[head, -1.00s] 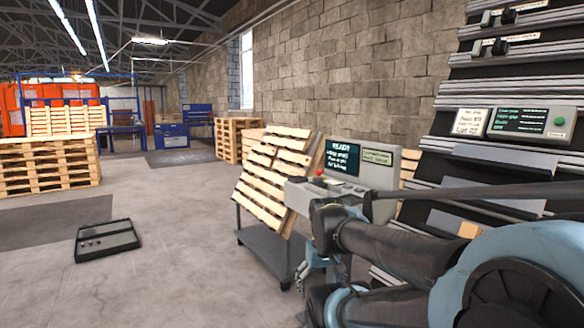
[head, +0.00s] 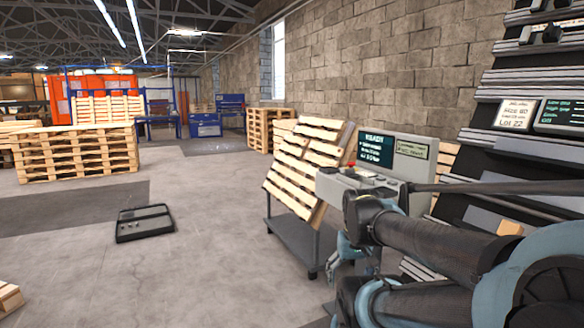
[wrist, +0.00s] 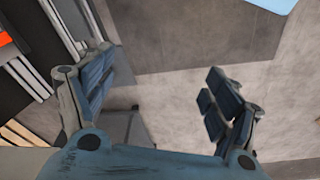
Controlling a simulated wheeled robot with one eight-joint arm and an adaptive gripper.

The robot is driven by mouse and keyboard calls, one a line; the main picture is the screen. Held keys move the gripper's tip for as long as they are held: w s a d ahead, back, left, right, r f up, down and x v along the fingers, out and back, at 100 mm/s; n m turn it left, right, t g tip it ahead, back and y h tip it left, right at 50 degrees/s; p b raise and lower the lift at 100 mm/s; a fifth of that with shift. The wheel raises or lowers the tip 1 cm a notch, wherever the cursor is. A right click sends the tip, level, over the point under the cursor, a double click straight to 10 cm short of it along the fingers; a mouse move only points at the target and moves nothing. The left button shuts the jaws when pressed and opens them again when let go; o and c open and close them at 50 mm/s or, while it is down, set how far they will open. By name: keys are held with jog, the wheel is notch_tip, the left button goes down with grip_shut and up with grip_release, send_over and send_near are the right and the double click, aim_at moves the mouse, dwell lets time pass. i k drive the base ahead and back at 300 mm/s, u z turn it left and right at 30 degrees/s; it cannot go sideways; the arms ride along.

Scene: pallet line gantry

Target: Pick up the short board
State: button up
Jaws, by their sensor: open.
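My gripper (wrist: 165,92) is open and empty in the wrist view, its two blue padded fingers wide apart over bare floor. In the head view, part of my gripper (head: 345,255) hangs below my dark arm, in front of the cart. I cannot pick out the short board for certain. A small tan wooden end (head: 510,228) shows on the dark sloped rack at the right, partly behind my arm. Pale wooden strips (wrist: 22,133) show at the left edge of the wrist view, clear of the fingers.
A console (head: 385,160) reading READY stands by my arm. A tilted pallet (head: 300,165) rests on a grey cart (head: 300,245). A dark flat case (head: 144,222) lies on the floor. Stacked pallets (head: 75,160) stand at left. A wooden corner (head: 9,298) shows at lower left.

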aim_at(297, 152)
jog(key=u, duration=1.45)
jog(key=i, duration=5.25)
